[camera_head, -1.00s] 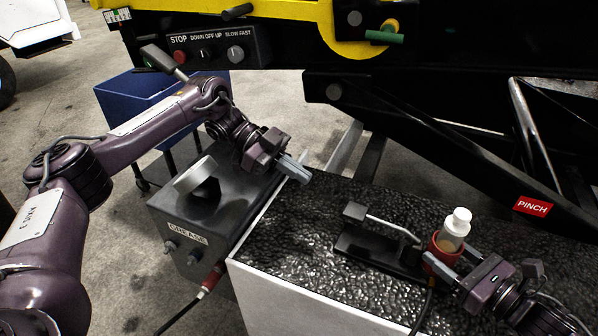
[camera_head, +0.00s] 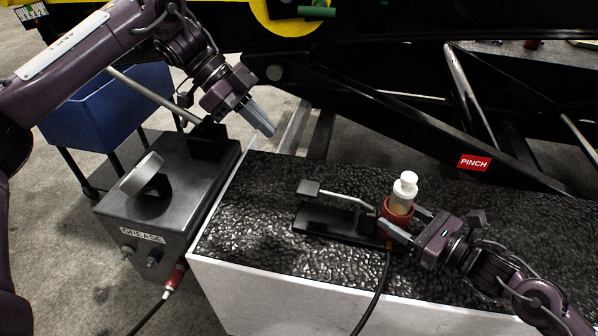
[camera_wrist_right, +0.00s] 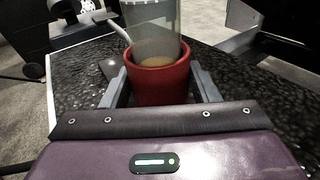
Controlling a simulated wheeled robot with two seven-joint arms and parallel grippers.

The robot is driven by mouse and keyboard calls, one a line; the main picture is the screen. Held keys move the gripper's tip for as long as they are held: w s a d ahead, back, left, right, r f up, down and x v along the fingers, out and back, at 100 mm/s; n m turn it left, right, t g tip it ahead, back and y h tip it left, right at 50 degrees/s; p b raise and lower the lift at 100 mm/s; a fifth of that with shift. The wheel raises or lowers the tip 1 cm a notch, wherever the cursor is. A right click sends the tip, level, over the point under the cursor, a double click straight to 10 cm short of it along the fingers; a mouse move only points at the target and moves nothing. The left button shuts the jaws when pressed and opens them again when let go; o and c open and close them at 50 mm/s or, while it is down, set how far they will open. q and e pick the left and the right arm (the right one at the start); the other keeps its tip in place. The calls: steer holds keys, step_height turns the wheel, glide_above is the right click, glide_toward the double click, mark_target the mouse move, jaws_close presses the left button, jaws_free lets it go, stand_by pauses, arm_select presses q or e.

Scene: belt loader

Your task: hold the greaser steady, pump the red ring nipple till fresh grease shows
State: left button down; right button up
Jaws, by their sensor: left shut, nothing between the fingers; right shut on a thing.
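The greaser stands on the dark bench: a black base (camera_head: 330,219) with a bent lever (camera_head: 345,197), and a red cup (camera_head: 396,214) holding a clear, white-capped bottle (camera_head: 403,190). My right gripper (camera_head: 398,222) is shut on the red cup; in the right wrist view its fingers flank the cup (camera_wrist_right: 160,82), with brownish stuff in the bottle. My left gripper (camera_head: 270,131) is shut and empty, in the air above the bench's far left corner. A box marked GREASE (camera_head: 180,215) has grey fittings (camera_head: 140,256) and a red-ringed one (camera_head: 175,277) with a hose. No grease shows there.
A long lever (camera_head: 155,95) rises from the box, passing under my left arm. A black hose (camera_head: 375,295) runs from the greaser over the bench's front edge. Black loader beams with a PINCH label (camera_head: 474,162) lie behind. A blue bin (camera_head: 100,110) stands back left.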

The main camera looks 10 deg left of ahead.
arm_select(q)
steer(key=shift+d+f, duration=0.1)
glide_above(313, 188)
steer(key=a, duration=0.3)
step_height(313, 188, down, 7)
steer(key=shift+r, duration=0.1)
step_height(313, 188, down, 3)
steer(key=shift+d+r, duration=0.1)
steer(key=shift+r, duration=0.1)
steer(key=shift+f, duration=0.75)
